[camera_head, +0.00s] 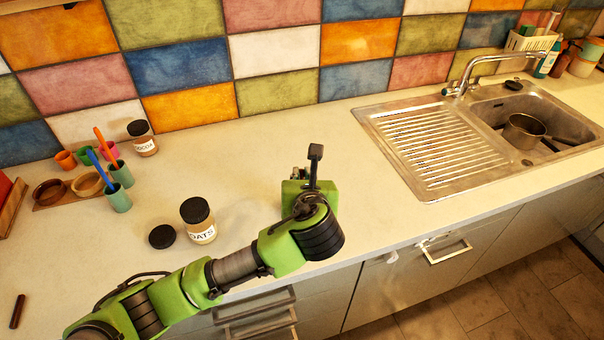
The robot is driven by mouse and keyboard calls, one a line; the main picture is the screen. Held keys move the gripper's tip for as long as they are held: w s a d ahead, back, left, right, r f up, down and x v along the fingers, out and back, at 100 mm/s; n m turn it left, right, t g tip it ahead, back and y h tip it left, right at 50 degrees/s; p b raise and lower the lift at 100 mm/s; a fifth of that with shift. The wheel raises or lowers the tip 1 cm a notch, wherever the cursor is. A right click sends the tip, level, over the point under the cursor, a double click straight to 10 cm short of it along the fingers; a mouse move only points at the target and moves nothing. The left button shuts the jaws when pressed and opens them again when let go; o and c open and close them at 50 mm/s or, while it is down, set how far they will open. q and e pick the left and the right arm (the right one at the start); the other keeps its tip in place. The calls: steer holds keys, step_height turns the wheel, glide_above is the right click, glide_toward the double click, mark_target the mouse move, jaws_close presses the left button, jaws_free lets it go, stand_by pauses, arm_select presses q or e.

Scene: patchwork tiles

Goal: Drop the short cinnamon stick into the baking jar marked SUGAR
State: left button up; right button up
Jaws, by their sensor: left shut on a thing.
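My left arm reaches in from the lower left, and my left gripper (314,165) is over the counter left of the sink. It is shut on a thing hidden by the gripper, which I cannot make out. A dark brown stick (17,310), possibly a cinnamon stick, lies at the lower left. I see no jar marked SUGAR. One jar marked OATS (199,221) has its black lid on, and a loose black lid (162,236) lies beside it. A jar marked COCOA (142,139) stands near the tiled wall. My right gripper is not in view.
Several small cups, including a teal one (119,199), and wooden bowls (49,192) stand at the left. A sink (497,130) with a drainboard and a pot (523,131) is at the right. The counter behind my gripper is clear.

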arm_select(q)
steer(key=shift+f, duration=0.5)
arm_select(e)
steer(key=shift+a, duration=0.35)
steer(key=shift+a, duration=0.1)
arm_select(q)
steer(key=o, duration=0.7)
steer(key=shift+s, duration=0.15)
steer(key=v, duration=1.1)
steer(key=shift+s+r, duration=0.2)
steer(key=shift+s, duration=0.15)
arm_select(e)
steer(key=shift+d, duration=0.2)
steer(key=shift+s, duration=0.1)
